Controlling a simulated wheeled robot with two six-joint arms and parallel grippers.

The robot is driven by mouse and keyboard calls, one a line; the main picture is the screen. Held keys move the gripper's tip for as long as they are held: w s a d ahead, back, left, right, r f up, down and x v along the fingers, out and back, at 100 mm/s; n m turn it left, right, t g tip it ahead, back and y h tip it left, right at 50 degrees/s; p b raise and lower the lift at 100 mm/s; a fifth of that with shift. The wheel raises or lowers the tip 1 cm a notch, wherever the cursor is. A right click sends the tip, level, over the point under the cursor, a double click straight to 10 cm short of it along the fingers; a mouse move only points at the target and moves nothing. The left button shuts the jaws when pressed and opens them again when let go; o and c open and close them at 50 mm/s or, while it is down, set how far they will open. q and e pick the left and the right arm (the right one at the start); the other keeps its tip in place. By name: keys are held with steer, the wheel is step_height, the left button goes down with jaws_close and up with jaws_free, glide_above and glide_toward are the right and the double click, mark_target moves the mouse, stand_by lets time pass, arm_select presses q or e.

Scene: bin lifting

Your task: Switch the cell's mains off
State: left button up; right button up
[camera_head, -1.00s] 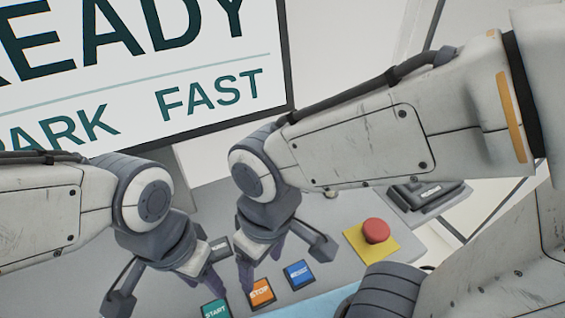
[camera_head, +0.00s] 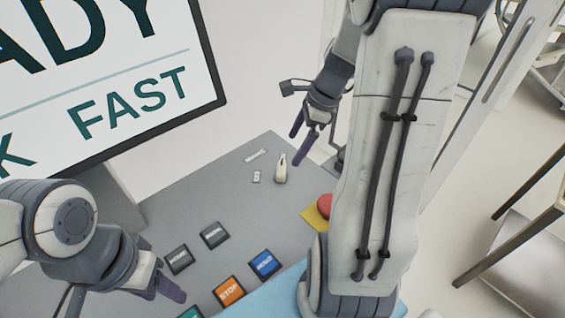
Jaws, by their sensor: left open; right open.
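A small cream lever-like piece (camera_head: 281,168) stands on the grey console (camera_head: 205,190), with small pale labels (camera_head: 256,157) beside it too small to read. I cannot tell for sure that it is the mains switch or which way it is set. My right gripper (camera_head: 300,143) is open and empty, above and just right of this piece, apart from it as far as I can see. My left gripper (camera_head: 168,287) is open at the lower left, near the console's dark buttons. Its fingers are partly hidden by its own wrist.
Dark buttons (camera_head: 213,235), an orange STOP button (camera_head: 229,291), a blue button (camera_head: 264,263) and a green button (camera_head: 190,313) line the console. A red mushroom button (camera_head: 325,205) on a yellow plate is partly hidden by my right arm. A large screen (camera_head: 110,75) stands behind.

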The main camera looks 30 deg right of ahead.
mark_target(282, 167)
steer(key=shift+m, duration=0.8)
steer(key=x, duration=0.9)
steer(key=shift+w+d+f, duration=0.2)
steer(key=shift+w+f, duration=0.1)
steer(key=shift+f, duration=0.1)
steer(key=c, duration=1.2)
